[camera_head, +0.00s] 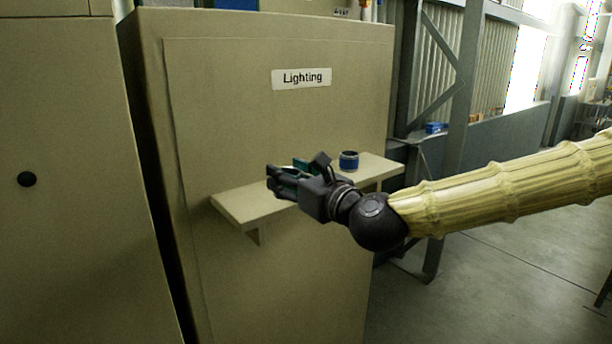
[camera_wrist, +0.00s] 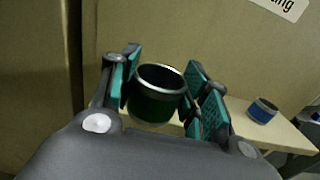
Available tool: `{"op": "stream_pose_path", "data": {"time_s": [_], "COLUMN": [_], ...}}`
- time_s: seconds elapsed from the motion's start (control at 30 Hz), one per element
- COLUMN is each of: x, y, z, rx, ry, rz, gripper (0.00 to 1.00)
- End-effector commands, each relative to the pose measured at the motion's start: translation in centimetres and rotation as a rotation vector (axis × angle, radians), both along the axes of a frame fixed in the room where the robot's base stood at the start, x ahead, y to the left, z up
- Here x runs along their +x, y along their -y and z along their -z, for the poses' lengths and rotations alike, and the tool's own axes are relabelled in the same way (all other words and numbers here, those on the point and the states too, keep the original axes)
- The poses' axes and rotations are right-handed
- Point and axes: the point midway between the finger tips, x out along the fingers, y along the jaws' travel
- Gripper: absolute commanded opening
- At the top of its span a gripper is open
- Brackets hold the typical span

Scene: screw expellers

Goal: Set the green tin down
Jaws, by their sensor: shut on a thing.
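The green tin (camera_wrist: 156,104) is between the fingers of my gripper (camera_wrist: 160,88) in the wrist view, open end up and slightly tilted in the picture. It is dark green with a silver rim. My gripper (camera_head: 284,180) is shut on it in front of the beige shelf (camera_head: 240,208) in the head view, where the fingers mostly hide the tin. I cannot tell whether the tin's base touches the shelf. The shelf also shows behind the tin in the wrist view (camera_wrist: 285,135).
A blue tin (camera_head: 349,161) stands toward the right of the shelf; it also shows in the wrist view (camera_wrist: 262,111). The shelf is fixed to a beige cabinet (camera_head: 235,110) labelled "Lighting" (camera_head: 302,78). The shelf's left part looks bare. A metal post stands right of the cabinet.

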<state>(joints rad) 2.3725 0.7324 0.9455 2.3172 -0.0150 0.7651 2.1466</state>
Motion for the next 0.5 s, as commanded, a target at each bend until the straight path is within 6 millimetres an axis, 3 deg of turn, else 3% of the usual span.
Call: {"op": "stream_pose_path", "data": {"time_s": [0.5], "x": [10.5], "y": [0.2], "z": [0.7], "rx": [-0.002], "ry": [0.000], "rz": [0.002], "gripper": [0.19]}}
